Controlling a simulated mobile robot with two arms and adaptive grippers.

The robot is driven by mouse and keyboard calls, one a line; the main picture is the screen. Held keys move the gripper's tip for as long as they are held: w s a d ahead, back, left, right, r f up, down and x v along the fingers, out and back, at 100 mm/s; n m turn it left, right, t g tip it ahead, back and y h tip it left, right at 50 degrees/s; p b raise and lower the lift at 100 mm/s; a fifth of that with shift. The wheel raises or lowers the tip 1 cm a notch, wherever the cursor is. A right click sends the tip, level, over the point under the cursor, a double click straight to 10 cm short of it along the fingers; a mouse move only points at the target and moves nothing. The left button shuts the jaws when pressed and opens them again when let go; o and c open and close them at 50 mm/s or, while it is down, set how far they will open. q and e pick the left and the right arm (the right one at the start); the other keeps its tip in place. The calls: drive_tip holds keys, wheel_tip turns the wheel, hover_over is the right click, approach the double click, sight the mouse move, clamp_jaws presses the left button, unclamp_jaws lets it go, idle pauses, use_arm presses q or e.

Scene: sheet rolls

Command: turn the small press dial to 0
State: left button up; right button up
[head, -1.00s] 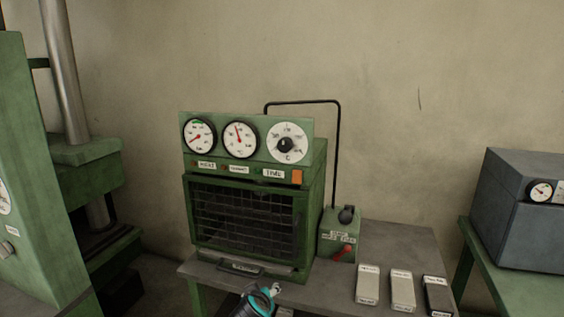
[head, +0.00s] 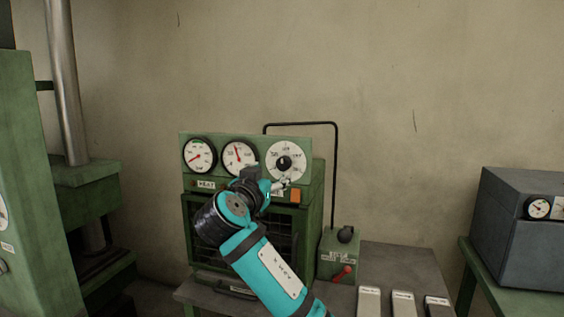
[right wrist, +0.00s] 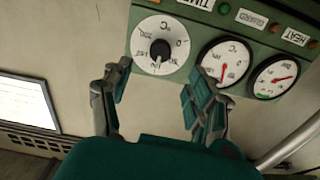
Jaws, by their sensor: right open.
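The small green press (head: 312,215) stands on the grey bench. Its dial, a white disc with a black centre knob (head: 284,163), is at the right end of the upper panel. The dial also shows upside down in the right wrist view (right wrist: 160,47); I cannot tell its exact setting. My left gripper is not in view.
Two round gauges (head: 199,155) (head: 239,157) sit left of the dial. An orange switch (head: 295,196) is below it. Labelled blocks (head: 402,303) lie on the bench. A bent black pipe (head: 335,180) rises behind.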

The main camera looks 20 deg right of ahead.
sight(282, 165)
drive_tip(key=p+x, duration=0.2)
drive_tip(key=x, duration=0.7)
drive_tip(key=shift+w+d, duration=0.3)
drive_tip(key=shift+w, duration=0.1)
drive_tip(key=c, duration=1.1)
